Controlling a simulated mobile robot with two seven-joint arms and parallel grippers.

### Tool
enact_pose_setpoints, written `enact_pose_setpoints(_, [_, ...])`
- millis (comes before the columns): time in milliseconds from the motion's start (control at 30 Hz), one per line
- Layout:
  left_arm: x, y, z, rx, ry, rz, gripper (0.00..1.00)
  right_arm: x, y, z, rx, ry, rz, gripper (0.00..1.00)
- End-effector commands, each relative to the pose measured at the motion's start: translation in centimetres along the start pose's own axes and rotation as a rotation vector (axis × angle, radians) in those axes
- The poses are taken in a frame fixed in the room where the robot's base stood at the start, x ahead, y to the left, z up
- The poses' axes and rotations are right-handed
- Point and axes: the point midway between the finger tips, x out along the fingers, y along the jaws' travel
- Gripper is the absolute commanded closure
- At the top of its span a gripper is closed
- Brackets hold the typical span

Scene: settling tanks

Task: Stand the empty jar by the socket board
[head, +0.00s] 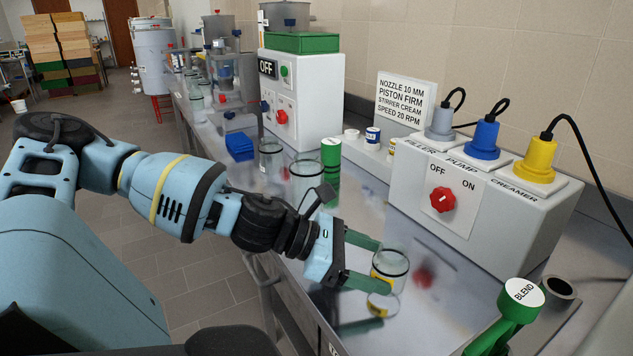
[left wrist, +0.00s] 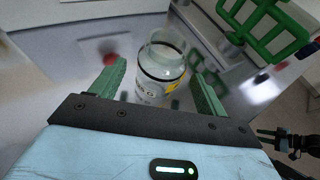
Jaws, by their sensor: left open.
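A clear jar (head: 390,268) with a dark rim band and a yellow patch stands upright on the steel counter, looking empty. The left wrist view shows the jar (left wrist: 162,66) between the fingertips, with gaps on both sides. My left gripper (head: 364,262) is open, its green fingers reaching toward the jar. The socket board (head: 470,215) is the white box behind and right of the jar, with a red OFF/ON knob and grey, blue and yellow plugs. In the left wrist view, a small dark pronged shape (left wrist: 285,140) at the right edge may be my right gripper; its opening is unclear.
A green BLEND-marked piece (head: 518,300) stands at the front right. Two clear jars (head: 305,182) and a green cylinder (head: 331,155) stand further back left. A white OFF machine (head: 302,95) stands behind them. Shiny counter is clear between jar and board.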

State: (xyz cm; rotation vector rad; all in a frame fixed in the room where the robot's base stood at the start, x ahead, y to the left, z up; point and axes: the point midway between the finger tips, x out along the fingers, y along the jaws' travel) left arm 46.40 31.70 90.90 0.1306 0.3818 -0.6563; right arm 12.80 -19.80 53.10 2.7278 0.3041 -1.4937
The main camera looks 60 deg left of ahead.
Motion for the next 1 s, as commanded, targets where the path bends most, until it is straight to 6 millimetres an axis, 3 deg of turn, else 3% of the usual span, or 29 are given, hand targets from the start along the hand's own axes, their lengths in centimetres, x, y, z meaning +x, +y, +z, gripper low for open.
enact_pose_setpoints(667, [-3.0, 0.0, 0.2, 0.003, -0.004, 0.001, 0.25, -1.1, -0.3, -0.3, 0.009, -0.001, -0.002, 0.64])
enact_pose_setpoints(1000, [-6.8, 0.1, -0.1, 0.002, 0.001, 0.003, 0.25, 0.5, 0.1, 0.7, -0.006, -0.012, -0.003, 0.64])
